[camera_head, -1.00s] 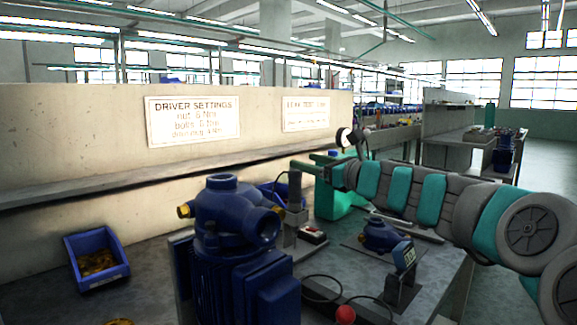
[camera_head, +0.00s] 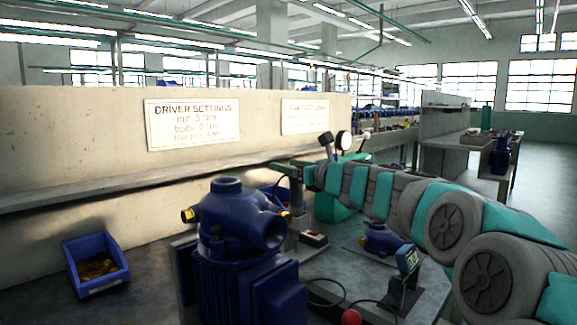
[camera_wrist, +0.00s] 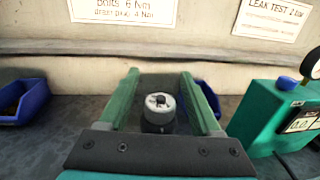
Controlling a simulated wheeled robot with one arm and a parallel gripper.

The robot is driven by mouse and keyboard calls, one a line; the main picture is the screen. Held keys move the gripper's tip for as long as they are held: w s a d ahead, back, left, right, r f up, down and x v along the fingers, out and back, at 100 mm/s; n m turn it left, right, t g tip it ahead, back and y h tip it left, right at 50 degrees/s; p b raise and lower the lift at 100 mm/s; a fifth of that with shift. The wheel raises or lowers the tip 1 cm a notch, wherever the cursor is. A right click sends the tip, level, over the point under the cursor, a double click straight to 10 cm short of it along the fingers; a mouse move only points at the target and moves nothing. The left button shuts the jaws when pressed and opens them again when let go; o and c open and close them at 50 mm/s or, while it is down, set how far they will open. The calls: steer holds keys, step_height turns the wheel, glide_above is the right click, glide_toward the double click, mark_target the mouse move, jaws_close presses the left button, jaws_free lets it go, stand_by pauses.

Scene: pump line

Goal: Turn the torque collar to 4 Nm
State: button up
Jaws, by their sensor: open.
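A grey cylinder with a round top and a small dark knob (camera_wrist: 158,103), which looks like the driver with its torque collar, stands upright between my fingers in the wrist view. Its dark body (camera_head: 296,198) shows in the head view below my gripper, on a small stand. My gripper (camera_wrist: 160,84) is open, with one green finger on each side of the cylinder and a gap on both sides. No scale or setting on the collar can be read. The driver settings sign (camera_head: 193,124) hangs on the wall panel; its drain plug line reads 4 Nm.
A large blue pump (camera_head: 238,225) stands in front, left of my arm. A blue bin (camera_head: 96,263) with brass parts is at the left. A teal tester (camera_wrist: 268,118) with a gauge stands right of my gripper.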

steer(key=shift+c, duration=0.2)
jaws_close()
stand_by(0.4)
